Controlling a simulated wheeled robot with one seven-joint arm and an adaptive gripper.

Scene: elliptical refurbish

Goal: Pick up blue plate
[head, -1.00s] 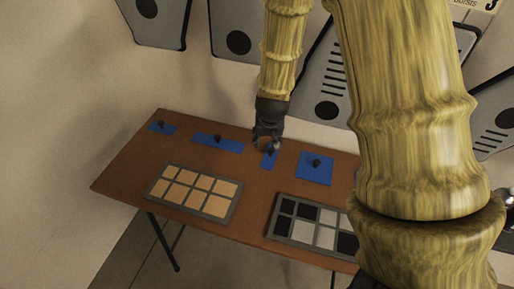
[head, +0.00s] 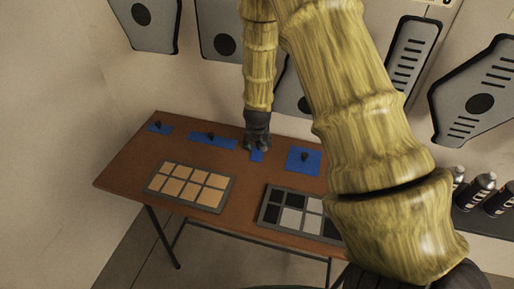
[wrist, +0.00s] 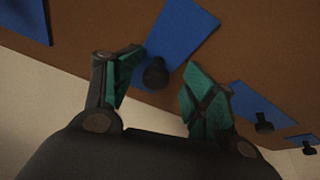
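Several blue plates with dark knobs lie in a row along the back of the brown table. A small blue plate (head: 257,156) is just below my gripper (head: 257,146) in the head view, partly hidden by it. In the wrist view this blue plate (wrist: 184,28) lies ahead of my gripper (wrist: 162,90), and its dark knob (wrist: 155,74) shows between the two fingers. The fingers, with green pads, are spread apart with a gap on both sides of the knob. Whether the fingertips are level with the knob is hard to tell.
A larger square blue plate (head: 304,160) is to the right, and two others (head: 213,140) (head: 160,128) are to the left. A tan-squared tray (head: 226,193) and a black-and-white-squared tray (head: 262,215) lie on the front of the table (head: 125,175). A wall stands behind.

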